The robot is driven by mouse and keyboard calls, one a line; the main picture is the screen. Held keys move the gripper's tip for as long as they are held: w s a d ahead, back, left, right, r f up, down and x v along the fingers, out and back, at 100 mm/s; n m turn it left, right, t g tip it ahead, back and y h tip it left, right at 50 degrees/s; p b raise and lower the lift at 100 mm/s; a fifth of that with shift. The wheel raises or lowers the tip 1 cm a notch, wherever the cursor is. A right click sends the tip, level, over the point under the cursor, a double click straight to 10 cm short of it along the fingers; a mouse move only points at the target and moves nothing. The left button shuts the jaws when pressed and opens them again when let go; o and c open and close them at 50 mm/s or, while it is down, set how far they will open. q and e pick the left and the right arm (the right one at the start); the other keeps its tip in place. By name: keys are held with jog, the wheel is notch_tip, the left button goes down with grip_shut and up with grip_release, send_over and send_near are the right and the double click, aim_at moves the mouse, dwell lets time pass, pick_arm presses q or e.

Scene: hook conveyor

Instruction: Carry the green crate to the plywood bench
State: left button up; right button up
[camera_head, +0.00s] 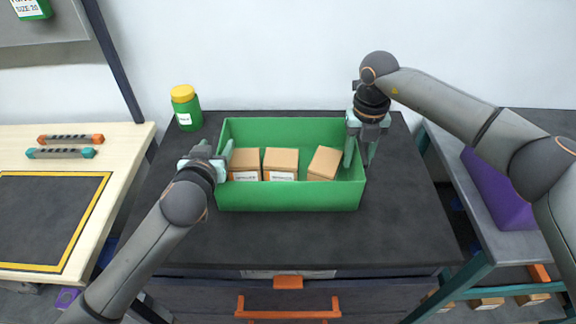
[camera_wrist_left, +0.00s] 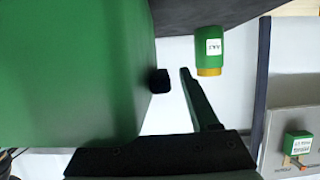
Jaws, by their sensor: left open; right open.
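The green crate (camera_head: 290,197) stands upright on the dark top of a drawer cabinet in the head view, with several cardboard boxes (camera_head: 281,160) inside. Its green side fills the left of the left wrist view (camera_wrist_left: 70,75). My left gripper (camera_head: 222,158) is open at the crate's left end wall. I cannot tell whether the wall lies between its fingers. My right gripper (camera_head: 360,155) is open and points down at the right end wall, its fingers close to the rim. The plywood bench (camera_head: 122,140) is at the left, with a yellow-bordered dark mat (camera_head: 45,215) on it.
A green jar with a yellow lid (camera_head: 187,108) stands behind and left of the crate. Two bars, orange (camera_head: 70,139) and teal (camera_head: 60,153), lie on the bench behind the clear mat. A purple bin (camera_head: 500,190) sits on the right table. The cabinet top in front is clear.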

pick_arm(q)
jog(key=shift+c, duration=0.3)
pick_arm(e)
jog(key=shift+c, duration=0.3)
pick_arm(q)
jog(key=c, duration=0.6)
pick_arm(e)
jog(key=c, duration=0.6)
pick_arm(q)
grip_shut()
jog(key=shift+r, duration=0.2)
pick_arm(e)
jog(key=shift+w+r, duration=0.1)
jog(key=shift+r, duration=0.1)
